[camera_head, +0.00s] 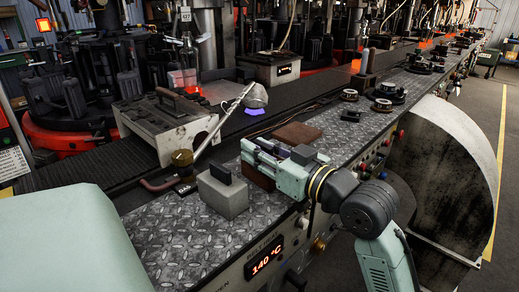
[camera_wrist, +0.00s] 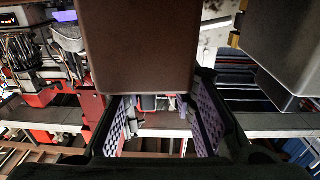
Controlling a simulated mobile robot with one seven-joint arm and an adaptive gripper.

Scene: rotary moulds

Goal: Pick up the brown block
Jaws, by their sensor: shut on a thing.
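The brown block (camera_head: 258,180) is partly hidden behind my gripper (camera_head: 262,152) in the head view, low over the patterned metal bench top. In the wrist view the brown block (camera_wrist: 137,45) fills the upper middle, with its edge at the two padded fingers of my gripper (camera_wrist: 160,108). My gripper is shut on this block. I cannot tell whether the block touches the bench. A second flat brown piece (camera_head: 297,134) lies on the bench just beyond my gripper.
A grey block (camera_head: 222,195) with a dark upright piece stands left of my gripper; it also shows in the wrist view (camera_wrist: 285,45). A metal lamp arm (camera_head: 222,125) slants behind. A worn metal box (camera_head: 165,120) stands further back. Round parts (camera_head: 382,104) lie along the bench.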

